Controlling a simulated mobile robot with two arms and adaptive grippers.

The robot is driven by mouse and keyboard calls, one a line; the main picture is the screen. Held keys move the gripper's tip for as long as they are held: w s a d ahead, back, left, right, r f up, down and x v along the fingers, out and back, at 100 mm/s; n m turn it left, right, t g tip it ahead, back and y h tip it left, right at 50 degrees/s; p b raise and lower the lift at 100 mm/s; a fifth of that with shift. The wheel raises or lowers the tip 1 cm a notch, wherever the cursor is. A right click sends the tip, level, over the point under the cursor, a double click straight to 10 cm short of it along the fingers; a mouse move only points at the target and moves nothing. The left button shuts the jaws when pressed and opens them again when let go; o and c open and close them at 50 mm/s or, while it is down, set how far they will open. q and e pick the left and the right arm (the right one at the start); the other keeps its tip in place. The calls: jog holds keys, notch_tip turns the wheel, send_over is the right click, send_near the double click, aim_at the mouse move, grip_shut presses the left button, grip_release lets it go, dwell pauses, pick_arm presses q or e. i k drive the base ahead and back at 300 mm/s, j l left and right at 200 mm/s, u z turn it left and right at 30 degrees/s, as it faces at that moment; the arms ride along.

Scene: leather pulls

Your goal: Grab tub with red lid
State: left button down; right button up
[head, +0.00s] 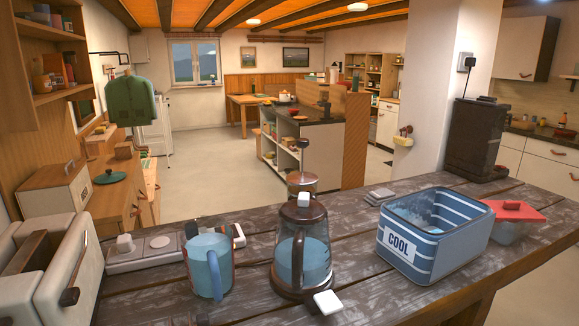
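The tub with the red lid (514,210) stands at the right end of the dark wooden counter. Its body is clear or pale, and the flat red lid has a small raised knob. The blue striped tin marked COOL (430,238) stands directly to its left and hides part of its lower left side. I cannot tell whether the two touch. Neither of my grippers shows in the head view.
A glass coffee press (302,250) and a pale blue mug (207,265) stand left of the tin. A cream toaster (62,270) is at the far left. A tall black appliance (478,138) stands behind the tub. The counter's right front is bare.

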aim_at(505, 233)
jog(key=z, duration=1.3)
jog(key=i+l, duration=0.3)
jog(key=l, duration=0.15)
jog(key=i+l+u, duration=0.15)
jog(key=i+l, duration=0.15)
jog(key=l, duration=0.1)
